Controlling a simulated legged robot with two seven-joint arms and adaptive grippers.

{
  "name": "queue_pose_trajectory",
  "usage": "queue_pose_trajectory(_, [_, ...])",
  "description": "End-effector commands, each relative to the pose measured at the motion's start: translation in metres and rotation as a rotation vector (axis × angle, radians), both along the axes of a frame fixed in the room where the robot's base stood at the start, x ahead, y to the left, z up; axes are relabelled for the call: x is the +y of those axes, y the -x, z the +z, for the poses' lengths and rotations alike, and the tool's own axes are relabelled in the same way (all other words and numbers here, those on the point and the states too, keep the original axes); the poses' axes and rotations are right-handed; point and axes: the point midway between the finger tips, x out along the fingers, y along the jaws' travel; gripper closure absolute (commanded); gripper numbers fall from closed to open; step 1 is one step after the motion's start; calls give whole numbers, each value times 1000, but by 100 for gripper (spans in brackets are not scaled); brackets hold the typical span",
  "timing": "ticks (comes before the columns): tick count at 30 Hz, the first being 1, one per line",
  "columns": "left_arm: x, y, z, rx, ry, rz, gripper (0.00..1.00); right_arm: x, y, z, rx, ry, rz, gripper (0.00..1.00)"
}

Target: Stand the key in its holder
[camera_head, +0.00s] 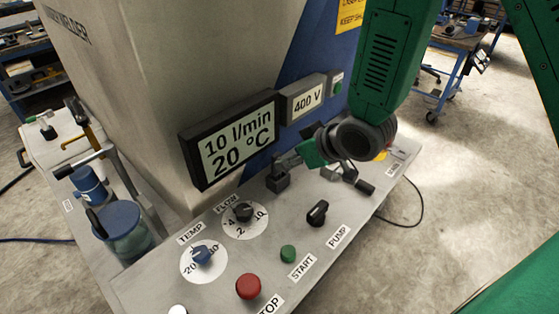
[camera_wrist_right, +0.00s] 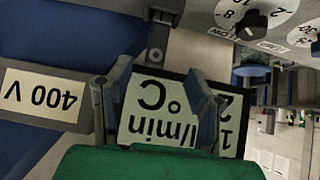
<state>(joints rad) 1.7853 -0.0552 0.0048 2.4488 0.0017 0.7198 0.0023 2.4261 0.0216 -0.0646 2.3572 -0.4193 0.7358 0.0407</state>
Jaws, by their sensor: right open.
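My right gripper (camera_head: 291,161) is just above the back of the grey control panel, in front of the display. In the right wrist view its two fingers stand wide apart (camera_wrist_right: 160,85), with nothing held between them. A small dark block (camera_head: 278,182), which may be the holder, stands on the panel just below the fingertips. A dark handle-like piece (camera_head: 365,187) shows at the panel's right, below my wrist; I cannot tell whether it is the key. The key is not clearly seen, and my gripper hides part of this area. My left gripper is not in view.
The display (camera_head: 228,142) and the 400 V meter (camera_head: 307,100) stand close behind the gripper. Knobs, a black pump switch (camera_head: 318,213), a green start button (camera_head: 288,253) and a red stop button (camera_head: 248,286) rise from the panel. Blue-lidded jars (camera_head: 118,222) stand at left.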

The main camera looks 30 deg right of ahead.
Motion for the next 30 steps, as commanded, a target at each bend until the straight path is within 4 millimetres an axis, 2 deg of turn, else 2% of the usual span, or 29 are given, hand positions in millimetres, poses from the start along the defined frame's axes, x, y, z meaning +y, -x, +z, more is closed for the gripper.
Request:
queue_pose_trajectory(3, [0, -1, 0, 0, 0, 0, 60, -5, 14, 16, -1, -2, -1, 53])
queue_pose_trajectory(9, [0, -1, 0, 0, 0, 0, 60, -9, 27, 29, 1, 0, -1, 53])
queue_pose_trajectory(30, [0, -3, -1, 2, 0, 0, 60, -10, 29, 30, 1, 0, 1, 53])
